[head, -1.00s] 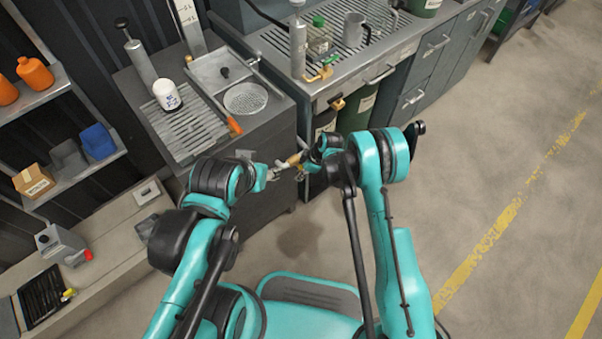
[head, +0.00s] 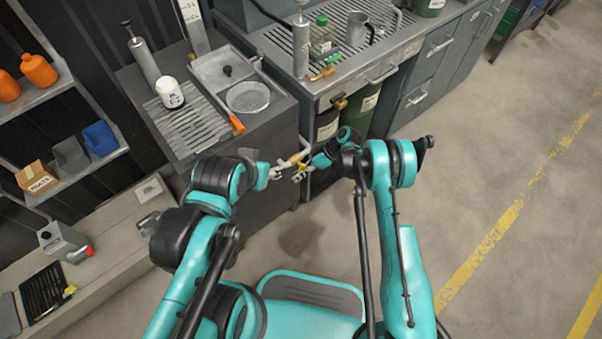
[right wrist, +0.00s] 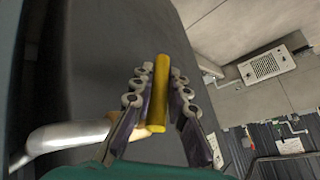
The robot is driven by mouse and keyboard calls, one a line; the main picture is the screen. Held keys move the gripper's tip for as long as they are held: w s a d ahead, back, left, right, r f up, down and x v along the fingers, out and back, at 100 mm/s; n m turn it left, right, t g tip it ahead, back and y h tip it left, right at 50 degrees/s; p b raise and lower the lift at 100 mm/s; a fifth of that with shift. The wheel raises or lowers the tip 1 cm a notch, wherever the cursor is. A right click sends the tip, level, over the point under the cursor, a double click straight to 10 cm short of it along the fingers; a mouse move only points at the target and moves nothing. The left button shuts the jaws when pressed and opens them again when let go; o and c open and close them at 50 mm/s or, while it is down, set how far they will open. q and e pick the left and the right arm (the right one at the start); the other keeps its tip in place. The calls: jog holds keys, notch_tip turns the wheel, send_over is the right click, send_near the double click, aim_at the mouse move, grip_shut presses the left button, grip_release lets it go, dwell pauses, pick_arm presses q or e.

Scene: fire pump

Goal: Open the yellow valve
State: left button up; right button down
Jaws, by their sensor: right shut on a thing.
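The yellow valve's bar-shaped handle (right wrist: 158,95) stands between the two fingers of my right gripper (right wrist: 160,88) in the right wrist view. The fingers are shut on it from both sides. In the head view my right gripper (head: 306,172) is in front of the grey cabinet, with a small bit of yellow (head: 298,177) at its tips. A pale pipe with a brass-coloured part (head: 295,159) is just beside it; a pale pipe also shows in the right wrist view (right wrist: 70,135). My left gripper (head: 277,172) is close to the pipe's left end; its fingers are too small to read.
The grey cabinet (head: 255,215) is close behind both grippers. A metal counter with a grated top (head: 345,75) and green containers below (head: 361,110) is at the back right. Shelves with bottles and boxes (head: 65,175) are at the left. The floor at the right is clear.

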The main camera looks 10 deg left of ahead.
jog(key=shift+s+a+r+g+y, duration=0.15)
jog(key=shift+g+y, duration=0.45)
jog(key=shift+g, duration=0.1)
jog(key=c, duration=1.5)
grip_release()
jog(key=v, duration=1.2)
